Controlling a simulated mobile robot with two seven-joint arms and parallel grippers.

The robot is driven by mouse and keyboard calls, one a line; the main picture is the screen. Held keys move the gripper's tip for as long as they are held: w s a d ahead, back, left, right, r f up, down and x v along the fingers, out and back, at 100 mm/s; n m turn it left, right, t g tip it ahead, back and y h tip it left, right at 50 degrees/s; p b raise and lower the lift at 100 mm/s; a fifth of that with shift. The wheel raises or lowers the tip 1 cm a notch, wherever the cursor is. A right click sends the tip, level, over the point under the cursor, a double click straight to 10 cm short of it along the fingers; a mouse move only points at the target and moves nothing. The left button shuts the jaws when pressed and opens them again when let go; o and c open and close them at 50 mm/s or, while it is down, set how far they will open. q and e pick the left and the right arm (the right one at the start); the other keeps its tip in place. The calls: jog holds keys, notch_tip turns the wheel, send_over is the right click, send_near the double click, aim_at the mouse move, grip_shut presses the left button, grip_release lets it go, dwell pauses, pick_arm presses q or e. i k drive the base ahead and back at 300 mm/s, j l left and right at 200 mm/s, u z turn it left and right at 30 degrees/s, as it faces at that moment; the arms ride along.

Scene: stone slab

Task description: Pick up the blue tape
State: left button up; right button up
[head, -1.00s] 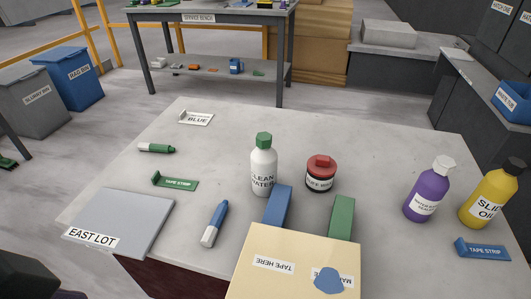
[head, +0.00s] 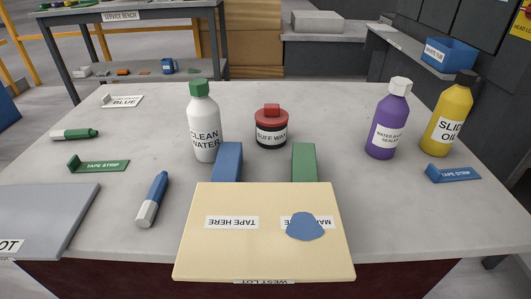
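The blue tape strip (head: 454,174) lies on the right part of the stone slab (head: 390,215), below the yellow bottle. It is a flat blue piece with white lettering and a raised left end. A similar green tape strip (head: 98,165) lies on the left part of the slab. Neither of my grippers is in the head view, so nothing touches the blue strip in this picture.
A yellow oil bottle (head: 448,118) and purple sealer bottle (head: 387,125) stand behind the blue strip. A white bottle (head: 204,125), wax tin (head: 271,133), blue block (head: 228,160) and green block (head: 304,161) stand mid-slab. A cream board (head: 265,255) lies in front. Slab around the strip is clear.

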aim_at(436, 175)
jog(key=i+l, duration=0.2)
jog(key=l, duration=0.15)
jog(key=i+l, duration=0.25)
jog(key=l, duration=0.15)
jog(key=i+l, duration=0.2)
jog(key=l, duration=0.15)
jog(key=z, duration=0.05)
